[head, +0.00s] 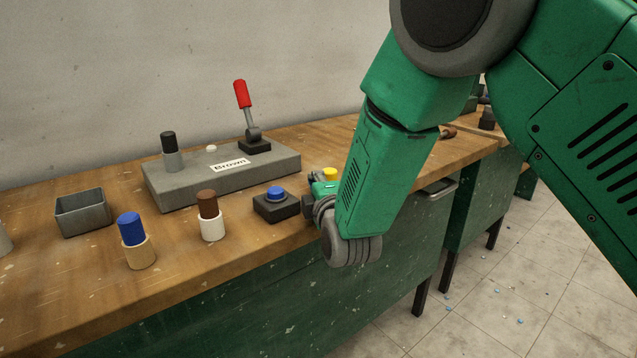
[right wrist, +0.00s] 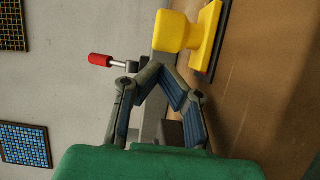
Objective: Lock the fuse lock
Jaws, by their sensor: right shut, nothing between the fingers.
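The fuse lock is a grey block (head: 225,180) with a label reading "Brown" on its front slope, standing at the back of the wooden bench. Its lever with a red handle (head: 242,95) stands up at the right end, tilted slightly left. A black-topped grey fuse (head: 170,152) stands upright at its left end. My right gripper (right wrist: 158,66) is shut and empty, its fingertips together in the right wrist view. The red handle (right wrist: 101,60) shows left of the fingertips there. In the head view my wrist mostly hides the gripper. My left gripper is out of view.
A blue button (head: 276,193) sits on a black box. A yellow part (right wrist: 178,32) is near my right fingertips. A grey tray (head: 83,213) is at left.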

